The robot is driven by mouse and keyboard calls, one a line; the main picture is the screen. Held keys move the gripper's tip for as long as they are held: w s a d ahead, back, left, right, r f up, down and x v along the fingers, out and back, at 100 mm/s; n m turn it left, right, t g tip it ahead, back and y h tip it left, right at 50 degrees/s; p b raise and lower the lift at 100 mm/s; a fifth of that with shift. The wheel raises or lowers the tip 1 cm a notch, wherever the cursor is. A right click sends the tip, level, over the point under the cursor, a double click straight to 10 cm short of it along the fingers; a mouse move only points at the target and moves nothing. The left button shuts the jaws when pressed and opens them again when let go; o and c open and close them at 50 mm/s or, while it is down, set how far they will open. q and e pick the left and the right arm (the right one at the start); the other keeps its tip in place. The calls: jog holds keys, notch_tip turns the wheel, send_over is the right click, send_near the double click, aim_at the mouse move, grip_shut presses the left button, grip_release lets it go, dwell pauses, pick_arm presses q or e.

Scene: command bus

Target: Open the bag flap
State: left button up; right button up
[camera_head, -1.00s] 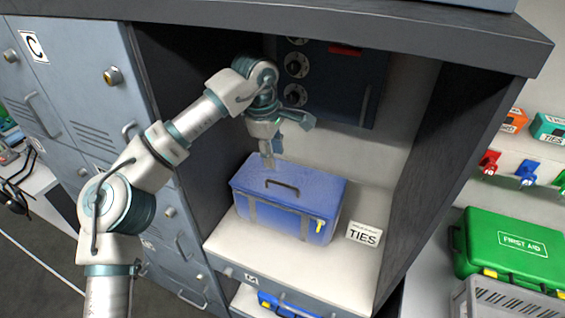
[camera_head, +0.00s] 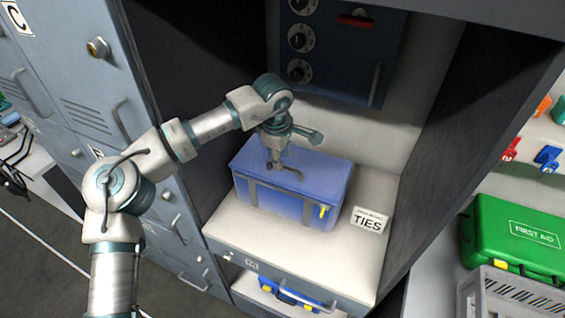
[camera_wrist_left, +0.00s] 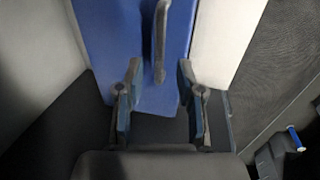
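The blue bag (camera_head: 325,178) stands upright on the white shelf of the cabinet, its flat top closed. A dark handle (camera_head: 286,172) lies on top, and grey straps and a yellow tag (camera_head: 323,211) show on the front. My left gripper (camera_head: 275,166) points down at the bag's top, by the left part of the handle. In the left wrist view its two fingers (camera_wrist_left: 159,72) are apart, with the handle (camera_wrist_left: 160,40) running between and beyond them. I cannot tell whether they touch the handle or bag. My right gripper is not in view.
A dark blue panel with dials (camera_head: 335,50) hangs behind the bag. Dark cabinet walls (camera_head: 470,110) close in both sides. A TIES label (camera_head: 369,220) lies right of the bag. A green first aid case (camera_head: 510,235) sits outside at right. The shelf front is clear.

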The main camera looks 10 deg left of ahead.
pick_arm(q)
jog(key=shift+w+d+f, duration=0.1)
jog(key=shift+w+f, duration=0.1)
jog(key=shift+f, duration=0.55)
jog(key=shift+w+d+f, duration=0.1)
jog(key=shift+w+f, duration=0.05)
jog(key=shift+f, duration=0.55)
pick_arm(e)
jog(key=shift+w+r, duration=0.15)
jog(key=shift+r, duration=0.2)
pick_arm(q)
jog(key=shift+a, duration=0.1)
grip_shut()
jog(key=shift+r, duration=0.1)
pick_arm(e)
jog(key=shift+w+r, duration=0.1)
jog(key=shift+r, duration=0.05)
